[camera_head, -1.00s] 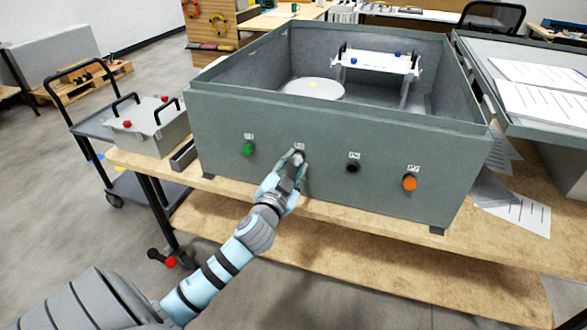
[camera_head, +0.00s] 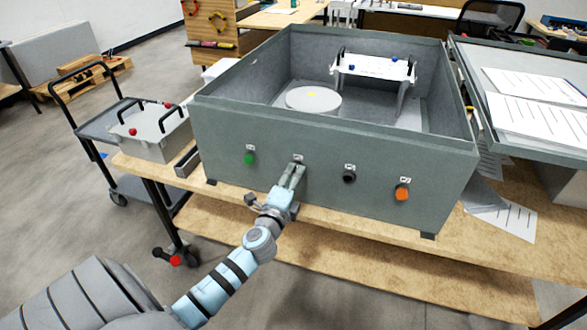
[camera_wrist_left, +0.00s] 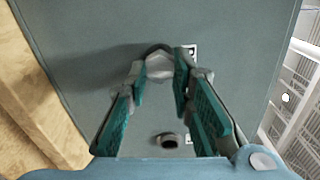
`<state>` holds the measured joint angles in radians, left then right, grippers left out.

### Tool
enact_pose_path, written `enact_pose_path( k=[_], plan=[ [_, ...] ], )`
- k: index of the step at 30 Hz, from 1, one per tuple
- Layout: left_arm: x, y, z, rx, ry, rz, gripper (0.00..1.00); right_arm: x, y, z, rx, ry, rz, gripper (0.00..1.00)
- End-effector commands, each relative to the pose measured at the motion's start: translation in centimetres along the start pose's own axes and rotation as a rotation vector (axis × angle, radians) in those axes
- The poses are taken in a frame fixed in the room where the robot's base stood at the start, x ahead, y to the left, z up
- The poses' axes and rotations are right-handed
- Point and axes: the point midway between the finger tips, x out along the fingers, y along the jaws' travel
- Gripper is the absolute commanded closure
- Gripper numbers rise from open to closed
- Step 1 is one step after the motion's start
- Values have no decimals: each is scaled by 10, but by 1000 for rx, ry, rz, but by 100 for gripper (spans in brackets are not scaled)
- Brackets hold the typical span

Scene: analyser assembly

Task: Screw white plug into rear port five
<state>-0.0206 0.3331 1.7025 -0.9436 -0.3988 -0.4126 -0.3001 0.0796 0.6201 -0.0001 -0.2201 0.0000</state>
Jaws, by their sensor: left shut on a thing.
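The grey-green analyser box (camera_head: 325,150) stands on the wooden table. Its near wall carries a row of labelled ports with a green plug (camera_head: 249,159), a black round port or plug (camera_head: 349,177) and an orange plug (camera_head: 402,193). My left gripper (camera_head: 297,166) is at the second position from the left, between green and black. In the left wrist view, its fingers (camera_wrist_left: 160,70) are shut on the white plug (camera_wrist_left: 159,67), which sits against the wall inside a dark ring. Its thread and how deep it sits are hidden. The black port (camera_wrist_left: 168,140) shows below it. My right gripper is out of view.
Inside the open box are a white disc (camera_head: 313,99) and a white handled plate (camera_head: 372,68). Sheets of paper (camera_head: 499,215) lie at right. The space before the wall is free.

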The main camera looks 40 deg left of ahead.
Motion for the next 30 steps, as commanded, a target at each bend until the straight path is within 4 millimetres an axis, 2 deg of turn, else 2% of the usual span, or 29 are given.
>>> enact_pose_path(
  k=[1,7,11,18,21,30],
  plan=[
    [0,-3,1,103,-3,4,100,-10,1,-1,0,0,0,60],
    [0,-2,0,658,-10,5,100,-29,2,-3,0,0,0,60],
    [0,1,0,713,-12,3,100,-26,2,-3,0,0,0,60],
    [0,1,1,1131,-18,2,100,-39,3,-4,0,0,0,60],
    [0,2,1,1212,-19,1,100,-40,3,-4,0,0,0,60],
    [0,2,1,1257,-20,1,100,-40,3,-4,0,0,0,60]
  ],
)
